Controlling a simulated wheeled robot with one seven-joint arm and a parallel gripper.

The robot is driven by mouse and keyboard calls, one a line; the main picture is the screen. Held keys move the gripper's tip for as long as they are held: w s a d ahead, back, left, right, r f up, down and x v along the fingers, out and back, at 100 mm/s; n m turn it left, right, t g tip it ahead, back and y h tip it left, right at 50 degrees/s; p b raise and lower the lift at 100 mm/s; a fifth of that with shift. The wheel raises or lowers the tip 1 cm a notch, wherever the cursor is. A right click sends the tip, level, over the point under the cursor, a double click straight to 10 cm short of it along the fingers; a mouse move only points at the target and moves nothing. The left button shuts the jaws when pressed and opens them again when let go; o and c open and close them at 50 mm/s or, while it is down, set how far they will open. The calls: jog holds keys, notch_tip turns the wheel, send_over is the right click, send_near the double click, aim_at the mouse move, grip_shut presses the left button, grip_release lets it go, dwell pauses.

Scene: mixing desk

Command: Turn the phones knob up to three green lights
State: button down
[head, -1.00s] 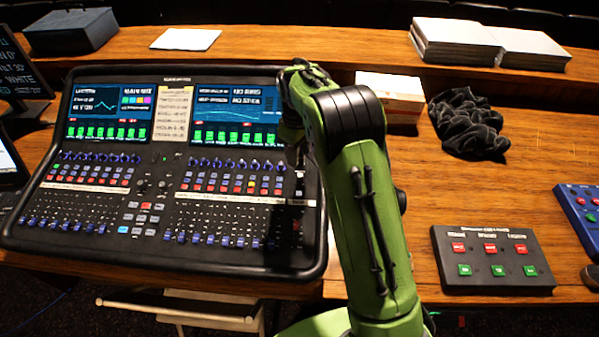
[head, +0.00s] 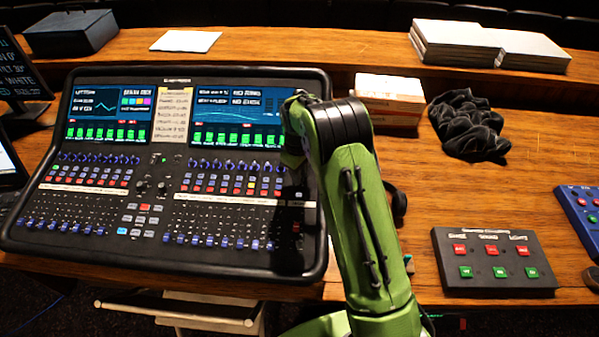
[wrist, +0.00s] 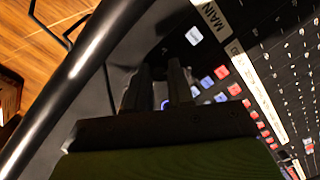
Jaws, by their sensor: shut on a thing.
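The mixing desk (head: 318,240) fills the left of the head view. My gripper shows in the wrist view (wrist: 163,85), its two dark fingers down at the panel near the desk's thick black rim. The fingers are close together, shut on a small knob with a bit of blue (wrist: 165,104) showing between them. The knob is mostly hidden and I cannot read a phones label or see a row of green lights beside it. In the head view the gripper is hidden behind my green arm, over the desk's right edge.
Right of my arm are a cardboard box (head: 390,98), a black cloth (head: 468,125) and a button box (head: 494,285). Bare wood lies between them.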

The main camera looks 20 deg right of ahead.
jog(key=shift+m, duration=0.4)
jog(key=m+b, duration=0.1)
jog(key=m, duration=0.4)
jog(key=shift+m, duration=0.3)
jog(key=m, duration=0.5)
jog(key=shift+d+y+b, duration=0.1)
jog(key=shift+y+b, duration=0.3)
jog(key=c, duration=1)
grip_release()
jog(key=shift+r, duration=0.1)
jog(key=r, duration=0.5)
jog(key=r+p, duration=0.1)
jog(key=r, duration=0.4)
jog(key=s+r+p, duration=0.1)
jog(key=r, duration=0.4)
jog(key=shift+d+r, duration=0.2)
jog(key=shift+r, duration=0.1)
